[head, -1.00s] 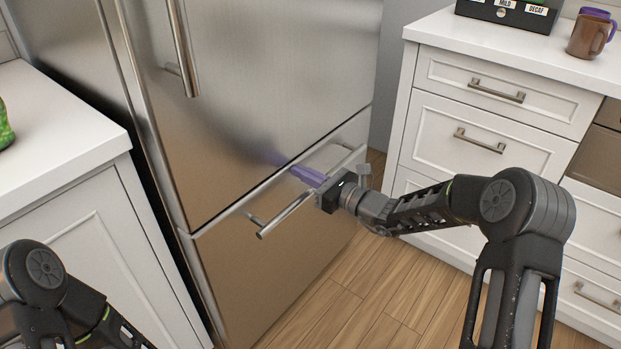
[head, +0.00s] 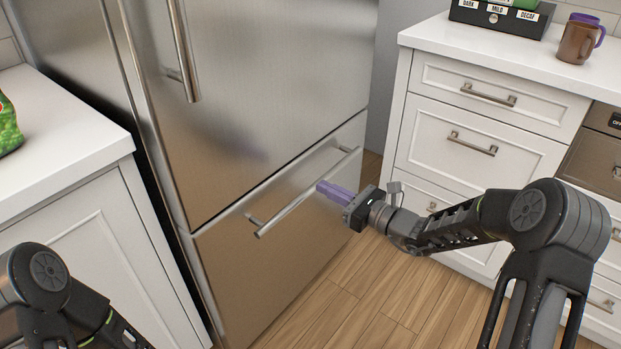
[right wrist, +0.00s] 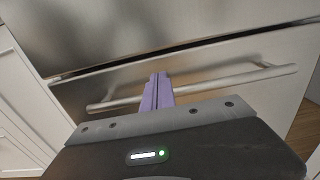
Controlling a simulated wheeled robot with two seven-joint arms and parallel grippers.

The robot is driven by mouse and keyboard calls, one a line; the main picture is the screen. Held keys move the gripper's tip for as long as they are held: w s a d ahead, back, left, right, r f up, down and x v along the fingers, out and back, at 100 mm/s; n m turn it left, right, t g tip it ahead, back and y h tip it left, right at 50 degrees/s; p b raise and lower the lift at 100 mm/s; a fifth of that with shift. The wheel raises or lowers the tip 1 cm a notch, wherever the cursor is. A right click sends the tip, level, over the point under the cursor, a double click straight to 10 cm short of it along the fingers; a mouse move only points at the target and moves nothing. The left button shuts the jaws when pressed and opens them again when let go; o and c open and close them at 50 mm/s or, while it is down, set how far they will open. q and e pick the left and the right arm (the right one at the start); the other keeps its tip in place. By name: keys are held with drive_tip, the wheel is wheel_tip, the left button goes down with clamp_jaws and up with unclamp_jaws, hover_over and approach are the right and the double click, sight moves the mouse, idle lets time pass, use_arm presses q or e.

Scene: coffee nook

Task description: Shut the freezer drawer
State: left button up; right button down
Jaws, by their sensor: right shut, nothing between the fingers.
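The freezer drawer (head: 285,250) is the lower steel front of the fridge, with a bar handle (head: 300,205) across it. Its front looks flush with the fridge door above, with only a thin dark seam between them. My right gripper (head: 322,188) has purple fingers, shut and empty, just in front of the handle's right part and apart from the drawer front. In the right wrist view, the fingers (right wrist: 159,88) point at the drawer front (right wrist: 110,88) and overlap the handle (right wrist: 225,82); contact cannot be told. My left gripper is out of view; only the arm shows.
The fridge door (head: 250,100) above is shut. White counters stand left (head: 60,130) and right (head: 490,50) of the fridge. Brown and purple mugs (head: 577,42) and a dark coffee box (head: 500,18) stand on the right counter. The wooden floor (head: 350,300) before the drawer is clear.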

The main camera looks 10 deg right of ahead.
drive_tip(key=v, duration=0.5)
drive_tip(key=shift+r+p, duration=0.1)
drive_tip(key=shift+p, duration=0.2)
